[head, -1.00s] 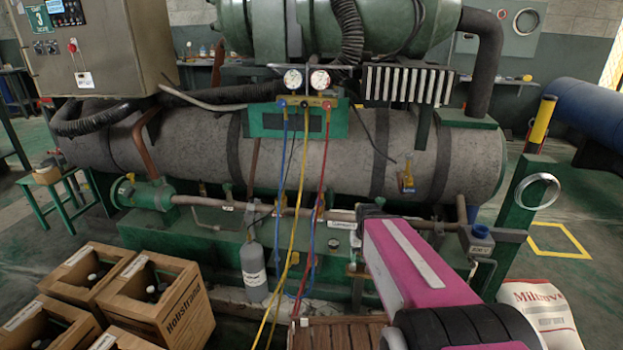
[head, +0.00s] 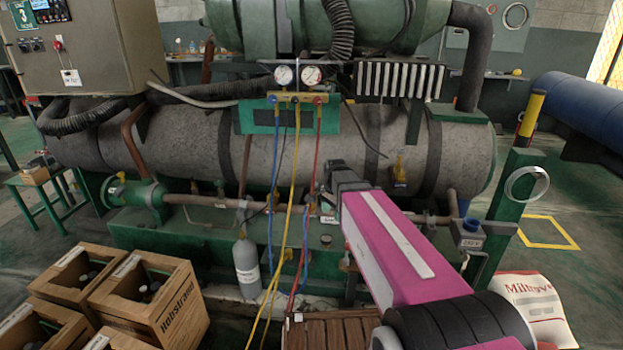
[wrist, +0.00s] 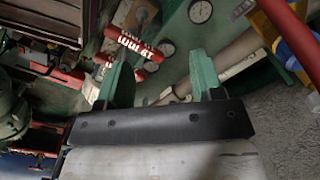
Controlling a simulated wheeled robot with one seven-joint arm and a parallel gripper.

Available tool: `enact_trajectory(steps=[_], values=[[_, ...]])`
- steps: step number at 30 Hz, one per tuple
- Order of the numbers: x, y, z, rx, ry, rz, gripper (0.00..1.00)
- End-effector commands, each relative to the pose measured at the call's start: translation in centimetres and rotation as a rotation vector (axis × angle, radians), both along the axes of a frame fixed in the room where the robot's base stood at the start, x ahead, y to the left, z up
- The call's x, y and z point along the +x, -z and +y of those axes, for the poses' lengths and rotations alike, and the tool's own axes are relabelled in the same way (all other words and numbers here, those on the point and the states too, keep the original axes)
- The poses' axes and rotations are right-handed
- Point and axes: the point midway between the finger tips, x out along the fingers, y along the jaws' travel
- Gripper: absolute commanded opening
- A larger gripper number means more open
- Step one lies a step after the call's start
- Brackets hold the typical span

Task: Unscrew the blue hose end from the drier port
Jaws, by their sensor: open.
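The blue hose (head: 272,180) hangs from the gauge manifold (head: 297,97) in front of the grey tank. A second blue stretch (head: 306,225) rises near the pipe, left of my gripper (head: 335,195). The hose end and the drier port are too small or hidden to make out there. In the wrist view, my gripper (wrist: 160,62) has two green fingers spread apart with nothing held between them. A bright blue part (wrist: 298,42) lies at the upper right, outside the fingers; I cannot tell whether it is the hose end.
A yellow hose (head: 285,215) and a red hose (head: 313,165) hang beside the blue one. In the wrist view, red lettered bars (wrist: 135,44) are close to the left finger.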

Motion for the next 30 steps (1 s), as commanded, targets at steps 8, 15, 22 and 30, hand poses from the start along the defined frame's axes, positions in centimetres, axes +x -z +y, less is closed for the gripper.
enact_trajectory(steps=[8, 15, 22, 30], values=[[6.6, -5.4, 4.6, 0.002, 0.480, -0.001, 0.61], [9.2, -8.6, 7.1, 0.001, 0.752, 0.003, 0.61], [9.4, -8.5, 7.5, 0.000, 0.806, 0.004, 0.61], [9.4, -5.5, 7.5, 0.000, 0.804, 0.004, 0.61]])
